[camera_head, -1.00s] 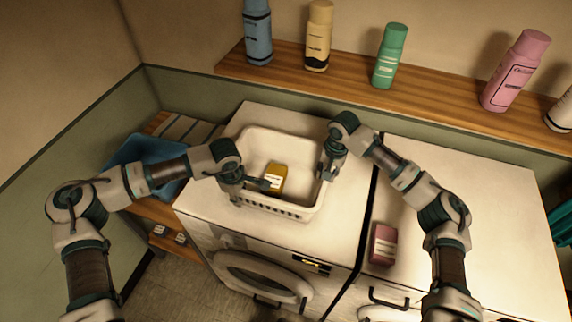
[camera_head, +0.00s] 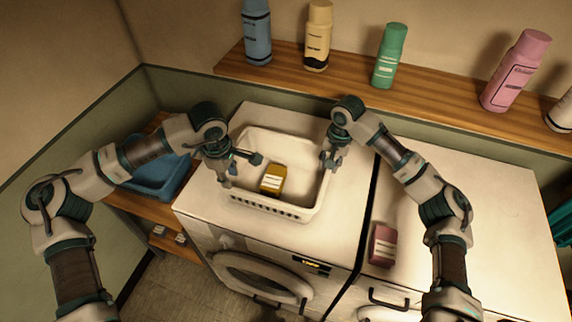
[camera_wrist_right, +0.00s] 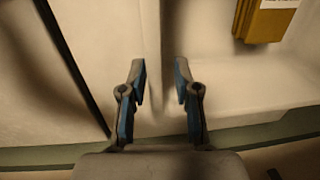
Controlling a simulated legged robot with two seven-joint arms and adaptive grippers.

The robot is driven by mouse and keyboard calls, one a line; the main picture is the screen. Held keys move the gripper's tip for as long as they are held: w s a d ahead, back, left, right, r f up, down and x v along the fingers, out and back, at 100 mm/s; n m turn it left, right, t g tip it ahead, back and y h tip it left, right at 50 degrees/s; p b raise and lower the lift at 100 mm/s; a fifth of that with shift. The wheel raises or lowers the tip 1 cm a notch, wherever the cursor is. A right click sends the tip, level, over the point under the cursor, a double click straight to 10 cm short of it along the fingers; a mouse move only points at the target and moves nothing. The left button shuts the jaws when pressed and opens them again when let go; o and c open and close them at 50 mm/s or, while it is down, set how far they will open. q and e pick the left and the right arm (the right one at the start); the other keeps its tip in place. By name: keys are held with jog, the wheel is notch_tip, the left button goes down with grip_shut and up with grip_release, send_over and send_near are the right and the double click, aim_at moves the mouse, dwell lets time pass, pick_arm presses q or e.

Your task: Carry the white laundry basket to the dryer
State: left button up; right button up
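The white laundry basket (camera_head: 270,207) stands upright on the left white machine (camera_head: 345,215), with a yellow box (camera_head: 273,179) inside. My left gripper (camera_head: 240,168) is open at the basket's left side, one finger near the left rim and the other over the inside. My right gripper (camera_head: 332,158) is at the basket's right rim. In the right wrist view its two fingers (camera_wrist_right: 160,76) are apart, with the basket's pale edge between or just beyond them. Contact with the rim cannot be told. A second white machine (camera_head: 470,220) stands at the right; neither machine's label is readable.
A pink box (camera_head: 383,245) lies on the right machine near its front left edge; the rest of that top is clear. A blue bin (camera_head: 160,175) sits on a wooden bench at the left. A shelf (camera_head: 340,90) with several bottles runs behind the machines.

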notch_tip(320, 180, up, 7)
jog(key=shift+s, duration=0.2)
jog(key=shift+d+f, duration=0.1)
jog(key=shift+d, duration=0.1)
